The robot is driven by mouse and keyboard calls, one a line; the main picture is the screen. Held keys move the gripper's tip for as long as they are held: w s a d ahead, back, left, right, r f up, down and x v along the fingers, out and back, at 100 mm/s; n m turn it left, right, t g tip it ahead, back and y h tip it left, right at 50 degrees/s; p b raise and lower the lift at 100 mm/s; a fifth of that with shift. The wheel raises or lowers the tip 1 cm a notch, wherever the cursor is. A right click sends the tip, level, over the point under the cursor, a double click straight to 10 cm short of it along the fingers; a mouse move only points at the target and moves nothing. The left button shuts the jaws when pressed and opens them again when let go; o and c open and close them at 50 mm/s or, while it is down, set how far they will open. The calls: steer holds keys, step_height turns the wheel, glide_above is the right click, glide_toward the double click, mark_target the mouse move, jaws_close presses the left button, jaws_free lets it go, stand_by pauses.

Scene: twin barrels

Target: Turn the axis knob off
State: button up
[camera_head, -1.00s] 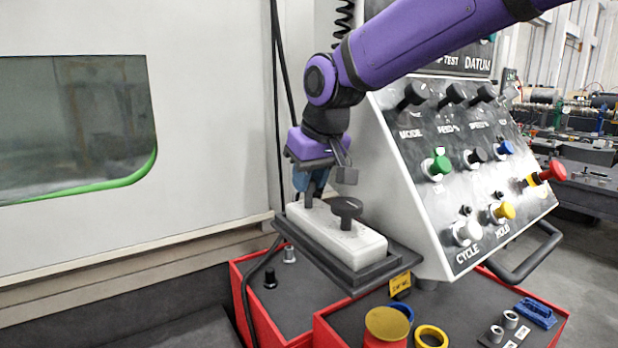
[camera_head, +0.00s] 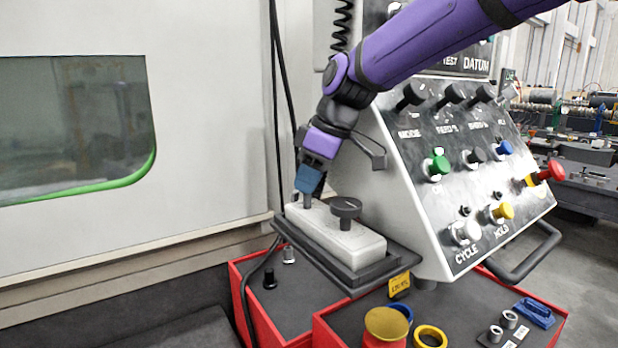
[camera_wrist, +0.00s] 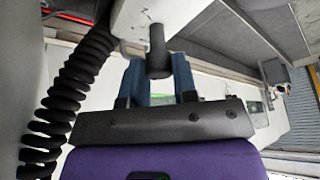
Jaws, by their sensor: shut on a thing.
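A white control box (camera_head: 335,238) lies in a black tray. A small dark knob (camera_head: 308,203) rises from its far left end, and a larger black round knob (camera_head: 346,208) stands nearer its middle. No readable label shows which one is the axis knob. My gripper (camera_head: 307,192) is at the small knob, with its body tilted up to the right. In the wrist view my gripper's blue fingers (camera_wrist: 157,72) are shut on the small dark knob (camera_wrist: 157,52), one on each side. The white box (camera_wrist: 131,24) shows behind it.
A sloped control panel (camera_head: 440,170) with several coloured knobs stands right beside my arm. Red-sided trays (camera_head: 322,335) with loose parts lie below. A black coiled cable (camera_wrist: 72,95) hangs close on the left in the wrist view.

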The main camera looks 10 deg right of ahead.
stand_by(0.4)
steer(key=o, duration=0.9)
steer(key=v, duration=1)
steer(key=shift+d+r, duration=0.25)
steer(key=shift+r, duration=0.1)
